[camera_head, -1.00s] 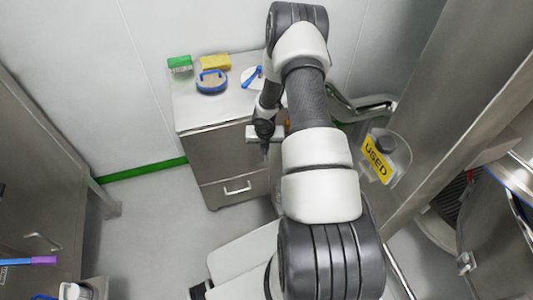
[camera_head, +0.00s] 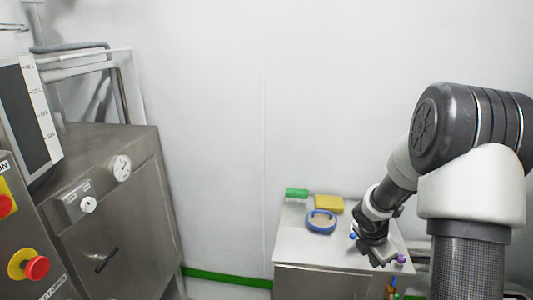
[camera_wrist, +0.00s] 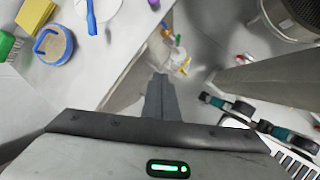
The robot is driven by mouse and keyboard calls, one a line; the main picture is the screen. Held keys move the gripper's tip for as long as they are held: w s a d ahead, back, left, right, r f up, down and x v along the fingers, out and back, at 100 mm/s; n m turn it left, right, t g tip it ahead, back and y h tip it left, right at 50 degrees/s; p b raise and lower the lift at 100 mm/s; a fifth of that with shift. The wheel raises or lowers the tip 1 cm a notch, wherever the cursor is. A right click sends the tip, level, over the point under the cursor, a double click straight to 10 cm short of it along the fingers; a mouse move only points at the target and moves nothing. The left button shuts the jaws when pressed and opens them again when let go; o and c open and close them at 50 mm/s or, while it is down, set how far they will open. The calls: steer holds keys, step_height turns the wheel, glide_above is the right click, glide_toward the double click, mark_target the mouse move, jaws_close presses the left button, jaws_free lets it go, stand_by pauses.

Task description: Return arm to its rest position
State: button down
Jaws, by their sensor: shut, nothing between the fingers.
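My gripper (camera_head: 378,254) hangs at the end of my bent arm, in front of the right part of a grey cabinet top (camera_head: 291,243) in the head view. In the wrist view its dark fingers (camera_wrist: 159,82) are together with nothing between them. They point past the cabinet's edge toward a pale object with coloured knobs (camera_wrist: 174,55). I cannot judge the gap to it. My gripper touches nothing that I can see.
A green brush (camera_head: 297,193), a yellow block (camera_head: 329,203) and a blue-rimmed round sieve (camera_head: 321,221) lie on the cabinet. A blue-handled tool (camera_wrist: 92,18) lies beside them. A steel machine with red buttons (camera_head: 37,267) stands left. Bare wall and open space lie between.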

steer(key=s+a+r+m+t, duration=0.1)
steer(key=s+a+r+m, duration=0.3)
steer(key=r, duration=0.5)
steer(key=s+a+r+m, duration=0.2)
steer(key=s+r+m, duration=0.4)
steer(key=r, duration=0.4)
steer(key=s+a+r+m+y, duration=0.1)
steer(key=s+a+r+m, duration=0.2)
steer(key=s+a+m, duration=0.2)
steer(key=s+a+r+m+t+y+p, duration=0.1)
steer(key=s+a+r+m, duration=0.3)
steer(key=s, duration=0.6)
steer(key=a+m+y, duration=0.1)
steer(key=a+m, duration=0.1)
steer(key=shift+s+a+r+m+y, duration=0.2)
steer(key=shift+s+a+m+y, duration=0.1)
steer(key=shift+m, duration=0.1)
